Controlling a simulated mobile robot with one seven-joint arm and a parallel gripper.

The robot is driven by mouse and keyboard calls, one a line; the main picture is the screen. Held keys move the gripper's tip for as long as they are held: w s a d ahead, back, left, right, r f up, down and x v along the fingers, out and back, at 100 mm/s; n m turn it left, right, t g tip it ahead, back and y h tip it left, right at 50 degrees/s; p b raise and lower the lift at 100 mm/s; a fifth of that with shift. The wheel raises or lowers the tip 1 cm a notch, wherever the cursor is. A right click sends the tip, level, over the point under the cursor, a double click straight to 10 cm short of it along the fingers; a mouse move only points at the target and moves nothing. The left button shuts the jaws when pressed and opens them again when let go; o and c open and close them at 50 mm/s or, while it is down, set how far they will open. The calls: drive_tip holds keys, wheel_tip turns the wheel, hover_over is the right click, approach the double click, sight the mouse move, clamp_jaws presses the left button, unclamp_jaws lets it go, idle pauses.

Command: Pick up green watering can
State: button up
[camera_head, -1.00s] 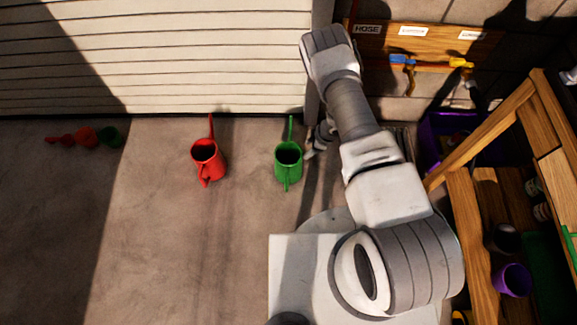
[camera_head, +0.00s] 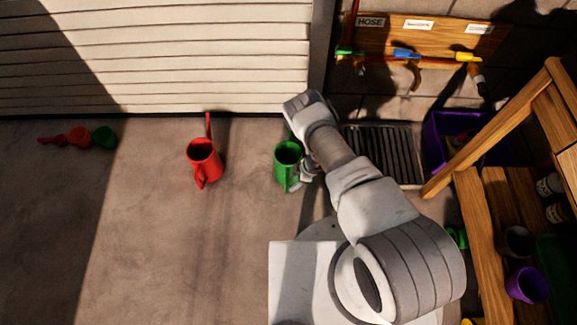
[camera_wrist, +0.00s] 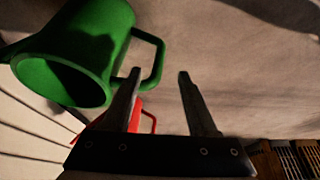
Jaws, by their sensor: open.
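The green watering can (camera_head: 287,155) stands upright on the floor by the shutter, partly hidden by my arm in the head view. In the wrist view its body (camera_wrist: 70,65) fills the upper left, with its open top showing. Its loop handle (camera_wrist: 159,62) reaches between the lines of my two fingers. My gripper (camera_wrist: 158,75) is open and empty, its left fingertip close to the handle's inner side and its right fingertip outside it. I cannot tell the exact depth gap. In the head view my gripper (camera_head: 309,171) shows just right of the can, mostly under the arm.
A red watering can (camera_head: 204,162) stands to the left. A floor grate (camera_head: 384,153), a purple crate (camera_head: 448,140) and a wooden shelf (camera_head: 468,215) are on the right. The floor at left front is clear.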

drive_tip(key=b+x, duration=0.2)
drive_tip(key=x, duration=0.3)
drive_tip(key=shift+w+a+f+b, duration=0.1)
drive_tip(key=shift+w+f+b, duration=0.05)
drive_tip(key=shift+b, duration=0.2)
clamp_jaws()
drive_tip(key=shift+w, duration=0.1)
idle(1.0)
